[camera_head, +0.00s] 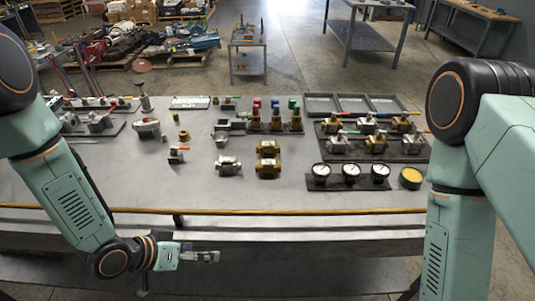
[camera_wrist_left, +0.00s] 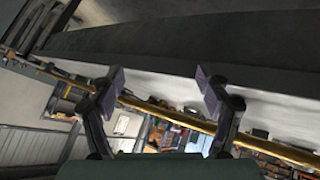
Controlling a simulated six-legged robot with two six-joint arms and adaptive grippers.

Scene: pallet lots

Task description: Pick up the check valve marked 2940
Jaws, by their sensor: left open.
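No marking 2940 can be read in these frames, so I cannot tell which part is the check valve. A silver valve body (camera_head: 229,166) sits on the middle of the grey bench (camera_head: 205,188), with a brass valve body (camera_head: 268,168) to its right. Another brass body (camera_head: 268,148) is just behind that one. A pale valve (camera_head: 147,128) stands further left. My left gripper (camera_head: 212,256) is in front of the bench's front edge, apart from all the parts. In the left wrist view its two fingers (camera_wrist_left: 162,92) are spread with nothing between them. My right gripper is out of view.
A brass-coloured rail (camera_head: 290,211) runs along the bench's front edge. Gauges (camera_head: 351,172) stand in a row at the right, below a tray of valves (camera_head: 372,145). Coloured-cap fittings (camera_head: 275,115) stand behind the brass bodies. The bench's front strip is mostly clear.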

